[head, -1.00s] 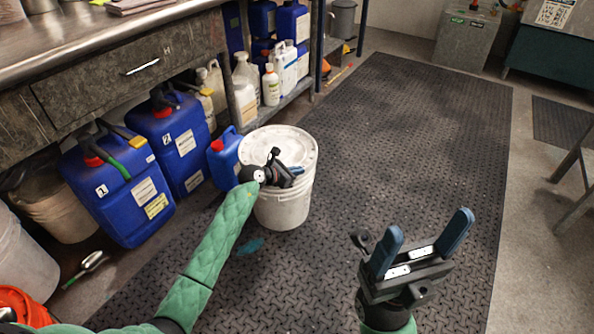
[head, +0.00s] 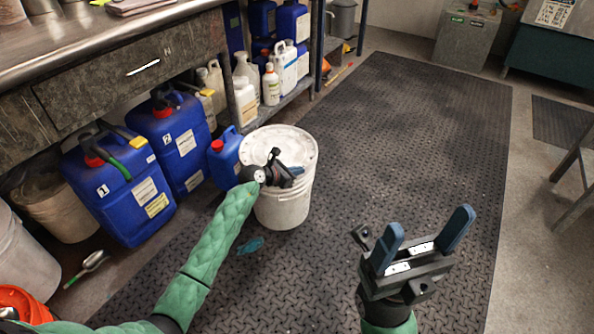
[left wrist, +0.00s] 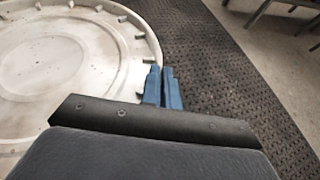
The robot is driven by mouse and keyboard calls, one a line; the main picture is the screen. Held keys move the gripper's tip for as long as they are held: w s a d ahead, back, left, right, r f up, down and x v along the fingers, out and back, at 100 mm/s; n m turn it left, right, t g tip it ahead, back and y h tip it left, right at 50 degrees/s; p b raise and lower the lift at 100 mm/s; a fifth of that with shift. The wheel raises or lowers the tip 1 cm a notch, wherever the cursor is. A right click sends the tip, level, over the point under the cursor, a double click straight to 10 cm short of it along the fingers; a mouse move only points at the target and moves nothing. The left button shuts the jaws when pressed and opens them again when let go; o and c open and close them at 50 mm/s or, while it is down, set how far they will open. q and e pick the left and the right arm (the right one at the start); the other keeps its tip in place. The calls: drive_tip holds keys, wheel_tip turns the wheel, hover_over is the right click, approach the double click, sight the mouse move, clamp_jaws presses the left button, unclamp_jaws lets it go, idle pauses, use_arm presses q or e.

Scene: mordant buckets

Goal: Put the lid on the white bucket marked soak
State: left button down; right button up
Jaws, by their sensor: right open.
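The white bucket (head: 282,211) stands upright on the black mat, beside the blue jugs. A white round lid (head: 283,142) covers its top in the head view; I cannot tell whether it is pressed down all round. No "soak" marking is readable. In the left wrist view the lid (left wrist: 70,55) shows pale tabs around its rim. My left gripper (head: 291,174) is at the lid's near right edge. Its blue fingers (left wrist: 163,87) are close together at the rim and appear to pinch it. My right gripper (head: 421,242) is open and empty above the mat.
Blue jugs (head: 125,192) and a small blue can (head: 226,160) stand left of the bucket. Bottles (head: 270,86) fill the low shelf behind. The mat (head: 420,120) to the right is clear.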

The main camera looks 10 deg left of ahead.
use_arm(q)
drive_tip(key=shift+f+b, duration=0.4)
drive_tip(key=shift+f, duration=0.3)
idle(0.3)
drive_tip(key=shift+f, duration=0.5)
drive_tip(key=c, duration=1.6)
unclamp_jaws()
